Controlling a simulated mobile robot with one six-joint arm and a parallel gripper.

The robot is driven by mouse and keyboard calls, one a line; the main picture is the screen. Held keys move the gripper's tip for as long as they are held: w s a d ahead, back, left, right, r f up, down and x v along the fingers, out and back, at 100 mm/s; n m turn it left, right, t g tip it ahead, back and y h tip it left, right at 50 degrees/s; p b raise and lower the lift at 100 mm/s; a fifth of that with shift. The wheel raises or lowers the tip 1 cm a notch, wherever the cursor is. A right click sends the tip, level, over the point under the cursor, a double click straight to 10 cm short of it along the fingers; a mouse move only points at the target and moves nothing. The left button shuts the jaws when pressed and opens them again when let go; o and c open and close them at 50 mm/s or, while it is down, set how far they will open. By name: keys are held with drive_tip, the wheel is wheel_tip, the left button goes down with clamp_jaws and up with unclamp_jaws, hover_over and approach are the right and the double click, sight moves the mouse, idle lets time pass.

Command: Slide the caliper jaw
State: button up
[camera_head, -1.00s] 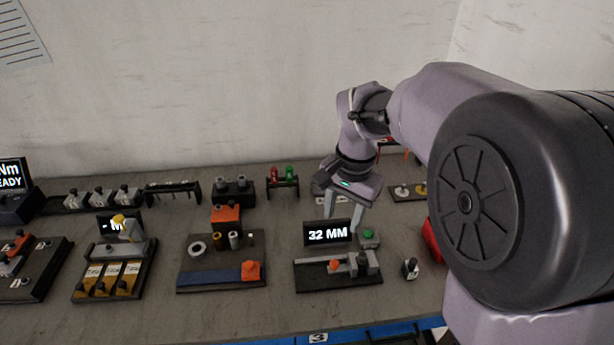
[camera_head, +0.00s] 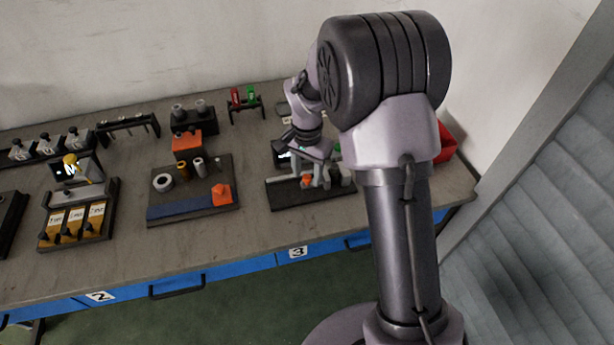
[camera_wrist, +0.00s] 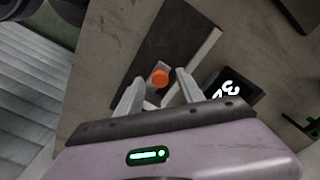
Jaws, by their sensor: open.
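The caliper station is a dark base plate (camera_head: 283,196) on the bench above the label 3. The orange knob of the sliding jaw (camera_head: 306,181) shows at my fingers; in the wrist view the orange knob (camera_wrist: 160,78) is round and lies between and just beyond the fingertips. A light grey bar (camera_wrist: 203,50) runs along the dark base (camera_wrist: 165,40). My gripper (camera_head: 314,172) is over the station; in the wrist view my gripper (camera_wrist: 155,82) is open, its two fingers on either side of the knob. Contact cannot be told. The number display (camera_wrist: 228,90) is partly visible.
Left of the caliper stands a plate with a ring, posts and an orange block (camera_head: 222,193). Farther left is a station with yellow labelled slots (camera_head: 75,222). A red bin (camera_head: 446,143) stands at the right end of the bench. Bare bench (camera_head: 200,245) lies in front.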

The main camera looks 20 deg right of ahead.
clamp_jaws()
idle(1.5)
